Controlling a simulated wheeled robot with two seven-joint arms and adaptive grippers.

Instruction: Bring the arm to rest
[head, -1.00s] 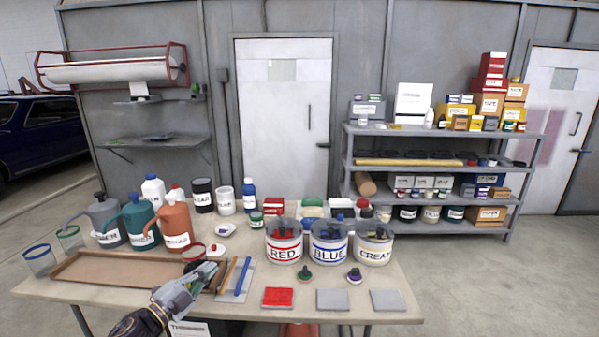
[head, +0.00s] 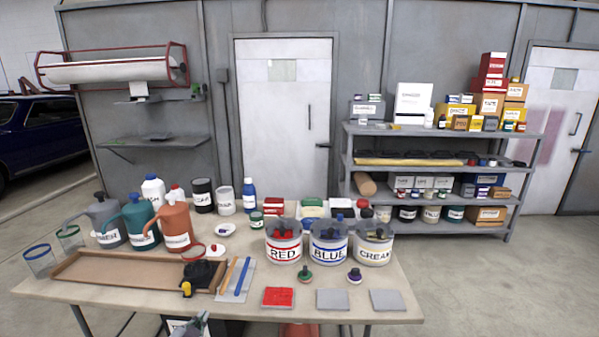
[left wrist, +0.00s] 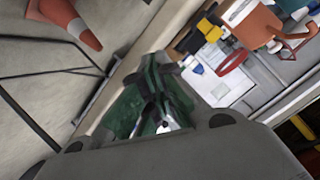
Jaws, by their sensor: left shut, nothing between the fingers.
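My left gripper (head: 196,322) shows only in part at the bottom edge of the head view, in front of the table (head: 250,310) and near its front edge. In the left wrist view its dark green and grey fingers (left wrist: 157,72) are shut with nothing between them. Most of my left arm is out of the head view. My right gripper is in neither view.
Red (head: 284,253), blue (head: 328,253) and cream (head: 374,255) paint tubs stand on the table. A wooden tray (head: 110,285) lies left, with a black item (head: 203,272) by its right end. An orange cone (left wrist: 67,20) stands on the floor.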

